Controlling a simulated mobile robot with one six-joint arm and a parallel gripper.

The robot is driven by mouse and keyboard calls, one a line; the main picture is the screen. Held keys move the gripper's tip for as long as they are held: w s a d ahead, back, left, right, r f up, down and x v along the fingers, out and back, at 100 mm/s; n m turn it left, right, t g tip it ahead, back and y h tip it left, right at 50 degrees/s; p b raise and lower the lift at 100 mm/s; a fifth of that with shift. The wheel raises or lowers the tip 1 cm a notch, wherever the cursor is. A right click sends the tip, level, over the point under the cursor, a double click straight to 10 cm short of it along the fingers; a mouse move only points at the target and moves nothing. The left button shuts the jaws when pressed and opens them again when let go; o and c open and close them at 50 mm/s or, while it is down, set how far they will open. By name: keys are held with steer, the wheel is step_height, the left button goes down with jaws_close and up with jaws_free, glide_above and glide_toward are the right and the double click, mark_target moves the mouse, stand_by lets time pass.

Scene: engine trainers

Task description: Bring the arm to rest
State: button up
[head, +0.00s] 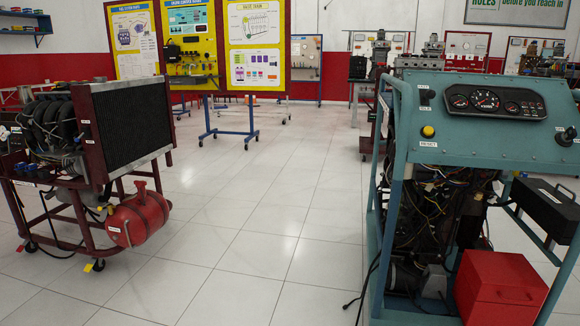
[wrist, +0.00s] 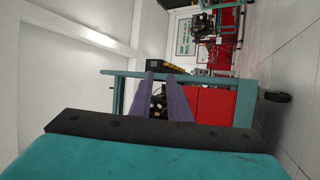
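My gripper (wrist: 160,77) shows in the wrist view as two purple-grey fingers reaching out from a dark bar. The fingers stand apart, with a gap between them. Nothing is seen held in the gap. Past the fingers are a teal frame (wrist: 246,100) and a red box (wrist: 212,104), apparently of an engine trainer. The wrist view is turned on its side. My arm and gripper do not show in the head view.
A teal engine trainer (head: 480,140) with gauges stands close at the right, with a red box (head: 500,288) low on it. A maroon-framed trainer (head: 88,180) with a radiator stands at the left. The tiled floor (head: 235,245) between them is clear. Display boards (head: 255,45) stand behind.

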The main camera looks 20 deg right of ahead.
steer(key=w+f+m+g+y+p, duration=0.1)
steer(key=w+m+y+p, duration=0.15)
steer(key=w+p, duration=0.75)
steer(key=w+f+m+g+y+p, duration=0.1)
steer(key=w+m+g+y, duration=0.15)
steer(key=w, duration=1.45)
steer(key=w+a+f+g+y+p, duration=0.1)
steer(key=w+a+f+y+p, duration=0.2)
steer(key=w+a+y+p, duration=1.1)
steer(key=w+a+r+g+p, duration=0.1)
steer(key=w+a+g+p, duration=0.2)
steer(key=a, duration=1.4)
steer(key=w+a+r+g+p, duration=0.1)
steer(key=w+a+g+p, duration=0.15)
steer(key=a, duration=1.45)
steer(key=s+a+r+n+g+p, duration=0.1)
steer(key=s+a+r+g+p, duration=0.1)
steer(key=a, duration=0.5)
steer(key=s+a+r+g+y+p, duration=0.1)
steer(key=s+a+r+g+p, duration=0.1)
steer(key=s+a+r+p, duration=0.2)
steer(key=s+a+r+n+g+p, duration=0.1)
steer(key=s+a+r+g+p, duration=0.1)
steer(key=s+a+r, duration=0.4)
steer(key=s+a+p, duration=0.1)
steer(key=s+a, duration=0.1)
steer(key=a, duration=0.2)
steer(key=shift+s+n+y, duration=0.25)
steer(key=shift+n+y, duration=0.05)
steer(key=shift+y, duration=0.1)
